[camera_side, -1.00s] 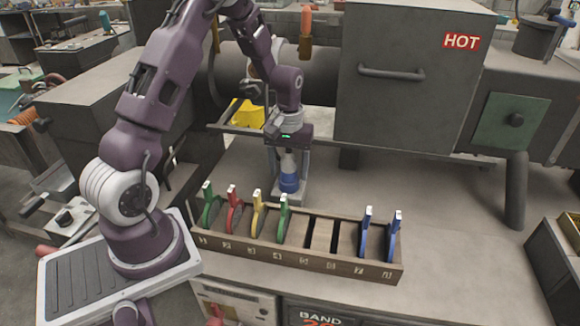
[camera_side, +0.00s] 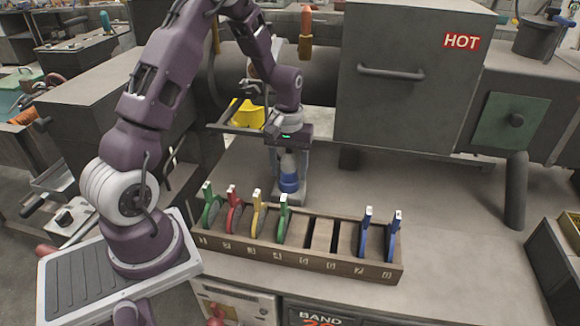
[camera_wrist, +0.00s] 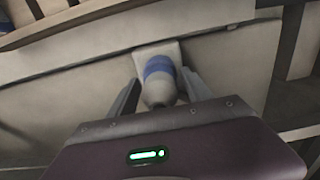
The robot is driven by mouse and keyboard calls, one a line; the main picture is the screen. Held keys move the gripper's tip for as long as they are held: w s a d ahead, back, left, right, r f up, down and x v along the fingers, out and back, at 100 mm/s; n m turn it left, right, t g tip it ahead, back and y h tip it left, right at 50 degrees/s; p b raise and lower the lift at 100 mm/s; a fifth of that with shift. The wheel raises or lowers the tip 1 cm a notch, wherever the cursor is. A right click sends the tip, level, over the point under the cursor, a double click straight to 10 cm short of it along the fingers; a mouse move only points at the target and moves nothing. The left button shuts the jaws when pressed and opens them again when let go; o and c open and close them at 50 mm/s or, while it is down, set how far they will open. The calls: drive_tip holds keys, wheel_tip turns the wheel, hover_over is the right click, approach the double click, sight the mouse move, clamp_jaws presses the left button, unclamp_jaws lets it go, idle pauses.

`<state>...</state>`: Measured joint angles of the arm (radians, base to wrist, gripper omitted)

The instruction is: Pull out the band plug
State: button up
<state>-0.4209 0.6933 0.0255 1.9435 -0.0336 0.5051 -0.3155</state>
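A blue-banded, pale grey plug-like piece (camera_side: 289,183) stands upright on a small light base plate behind the wooden rack. It also shows in the wrist view (camera_wrist: 158,78), with its rounded grey end towards the camera. My gripper (camera_side: 288,165) points down over it, with one finger on each side. In the wrist view my gripper (camera_wrist: 162,95) shows a gap between the left finger and the piece; the right finger is closer to it. The fingers look open. Whether either finger touches the piece is hard to tell.
A wooden rack (camera_side: 290,254) with numbered slots stands in front. It holds green, red, yellow and blue handled plates, with empty slots right of centre. A large grey box marked HOT (camera_side: 420,80) rises behind to the right.

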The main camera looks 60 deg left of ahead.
clamp_jaws()
drive_tip(key=shift+r, duration=0.1)
drive_tip(key=shift+r, duration=2.95)
